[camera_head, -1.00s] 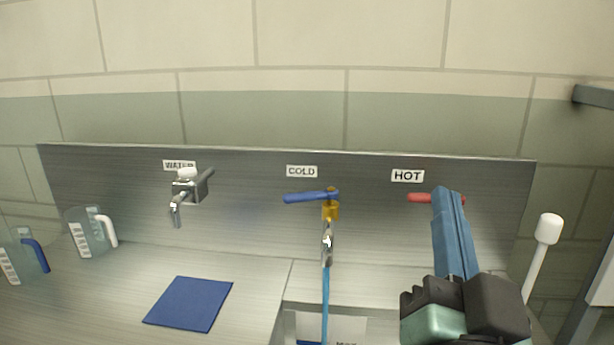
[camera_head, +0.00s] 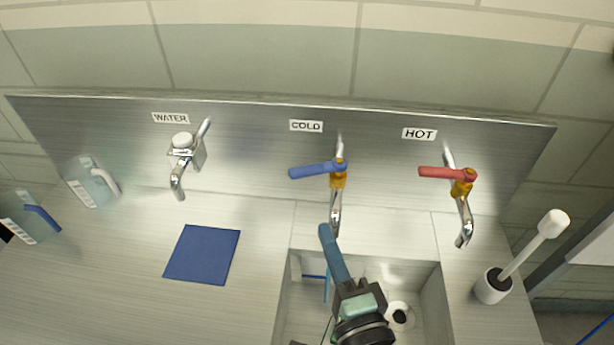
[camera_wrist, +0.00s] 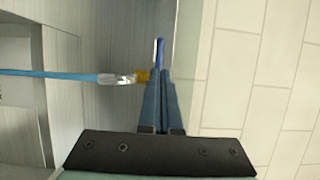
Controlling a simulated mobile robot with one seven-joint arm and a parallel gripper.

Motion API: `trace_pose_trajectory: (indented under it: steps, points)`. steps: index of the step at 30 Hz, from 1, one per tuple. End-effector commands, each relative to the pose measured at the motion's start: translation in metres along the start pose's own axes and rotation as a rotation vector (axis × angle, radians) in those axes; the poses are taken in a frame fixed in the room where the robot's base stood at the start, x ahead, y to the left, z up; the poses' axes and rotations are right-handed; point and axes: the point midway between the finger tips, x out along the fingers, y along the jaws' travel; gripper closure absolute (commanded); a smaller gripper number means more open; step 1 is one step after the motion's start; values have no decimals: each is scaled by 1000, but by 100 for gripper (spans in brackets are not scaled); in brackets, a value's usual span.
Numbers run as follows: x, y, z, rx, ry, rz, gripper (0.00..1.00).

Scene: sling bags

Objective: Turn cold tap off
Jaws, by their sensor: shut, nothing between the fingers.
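The cold tap (camera_head: 338,180) sits under the COLD sign, with a yellow body, a chrome spout and a blue lever (camera_head: 318,169) that points left. A blue water stream (camera_wrist: 55,74) runs from its spout in the wrist view. In the head view, the stream is mostly hidden behind my gripper. My gripper (camera_head: 325,230) is shut and empty, with its tips just below the cold spout in the head view. In the wrist view, the fingertips (camera_wrist: 161,74) line up with the yellow body and the blue lever end (camera_wrist: 160,50). Contact cannot be told.
The hot tap (camera_head: 460,188) with a red lever is to the right, with no stream showing. A water tap (camera_head: 183,155) is at left. A sink (camera_head: 432,295) lies below the cold tap. A blue mat (camera_head: 202,255), jugs (camera_head: 92,182) and a brush in a holder (camera_head: 493,287) stand around.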

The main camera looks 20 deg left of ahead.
Motion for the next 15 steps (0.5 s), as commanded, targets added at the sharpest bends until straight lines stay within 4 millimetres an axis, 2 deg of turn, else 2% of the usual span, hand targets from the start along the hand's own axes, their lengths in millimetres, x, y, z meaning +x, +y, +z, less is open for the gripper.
trace_pose_trajectory:
  steps: [3,9,15]
  points:
    - [29,-5,1,-2,-5,-1,100]
    - [71,-5,1,-3,-4,-1,100]
    - [97,-3,0,-3,-1,0,100]
